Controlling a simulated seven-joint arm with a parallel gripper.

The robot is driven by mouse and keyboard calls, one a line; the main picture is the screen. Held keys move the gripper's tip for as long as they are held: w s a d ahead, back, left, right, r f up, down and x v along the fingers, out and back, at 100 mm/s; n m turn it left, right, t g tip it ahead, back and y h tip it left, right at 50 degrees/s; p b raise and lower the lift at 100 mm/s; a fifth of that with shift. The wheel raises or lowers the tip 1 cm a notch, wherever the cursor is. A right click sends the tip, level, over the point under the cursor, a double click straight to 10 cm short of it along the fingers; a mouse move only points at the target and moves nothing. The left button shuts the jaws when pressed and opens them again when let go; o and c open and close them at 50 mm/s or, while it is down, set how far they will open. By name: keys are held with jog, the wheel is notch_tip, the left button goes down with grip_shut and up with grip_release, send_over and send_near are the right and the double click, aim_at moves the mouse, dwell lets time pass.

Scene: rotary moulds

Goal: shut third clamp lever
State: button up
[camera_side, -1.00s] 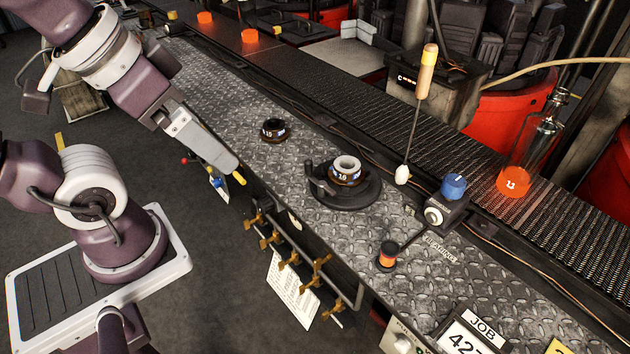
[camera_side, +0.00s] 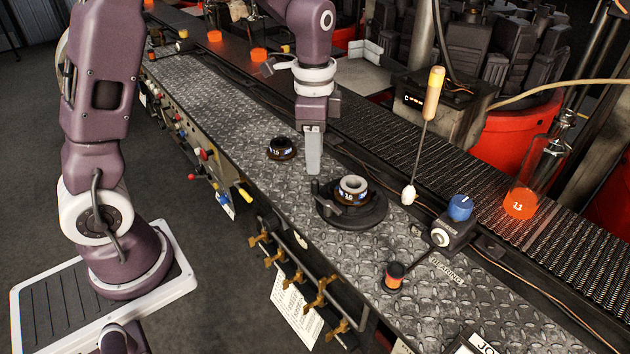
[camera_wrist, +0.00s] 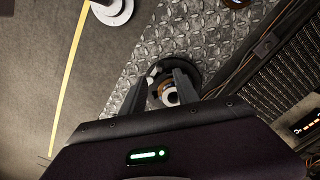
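A round black clamp base (camera_side: 372,214) sits on the diamond-plate bench, with a short black upright lever (camera_side: 322,192) at its left. A ring mould with a pale inner collar (camera_side: 352,187), marked 16, stands on it. My gripper (camera_side: 313,170) points down, its tips just above and left of this lever in the side view. In the wrist view my gripper (camera_wrist: 160,72) is open, its fingers apart with the mould (camera_wrist: 170,95) showing between them. Nothing is held. Several brass levers (camera_side: 268,260) hang on a rail under the front edge. I cannot tell which lever is the third.
A second ring mould (camera_side: 281,148), marked 15, lies to the left on the bench (camera_side: 225,120). A blue-knobbed unit (camera_side: 460,208) with an orange-black handle (camera_side: 394,276) is to the right. A conveyor (camera_side: 470,165) runs behind.

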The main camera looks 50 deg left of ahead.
aim_at(315, 180)
notch_tip(315, 180, down, 7)
jog(key=shift+f, duration=0.2)
grip_shut()
